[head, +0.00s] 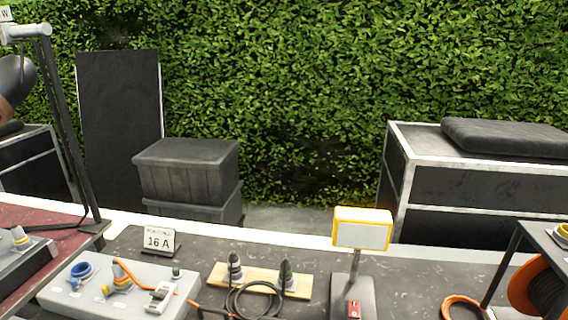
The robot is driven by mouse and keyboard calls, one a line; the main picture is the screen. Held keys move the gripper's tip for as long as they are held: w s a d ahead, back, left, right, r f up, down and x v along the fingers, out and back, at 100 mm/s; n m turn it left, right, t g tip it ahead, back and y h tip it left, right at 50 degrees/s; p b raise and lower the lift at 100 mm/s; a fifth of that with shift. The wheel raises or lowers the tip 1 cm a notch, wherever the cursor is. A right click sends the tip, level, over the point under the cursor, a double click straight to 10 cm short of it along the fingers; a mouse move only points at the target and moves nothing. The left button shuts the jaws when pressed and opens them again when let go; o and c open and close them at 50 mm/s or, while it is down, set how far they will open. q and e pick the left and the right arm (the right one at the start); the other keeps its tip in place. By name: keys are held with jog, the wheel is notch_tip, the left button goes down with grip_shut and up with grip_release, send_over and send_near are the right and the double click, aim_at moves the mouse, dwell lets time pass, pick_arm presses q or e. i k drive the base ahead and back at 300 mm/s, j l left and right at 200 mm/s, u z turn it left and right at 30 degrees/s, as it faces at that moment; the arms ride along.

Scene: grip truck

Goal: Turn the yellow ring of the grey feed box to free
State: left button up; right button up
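A grey feed box (140,312) lies on the dark table at the lower left. Neither of my grippers is in view.
A "16 A" sign (158,241) stands behind the box. A wooden board (215,275) with two dark connectors and a black cable coil lies to its right. A yellow-framed lamp (362,230) stands farther right. An orange cable reel (540,287) is at the right edge.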

aim_at(105, 290)
jog(key=u, duration=1.3)
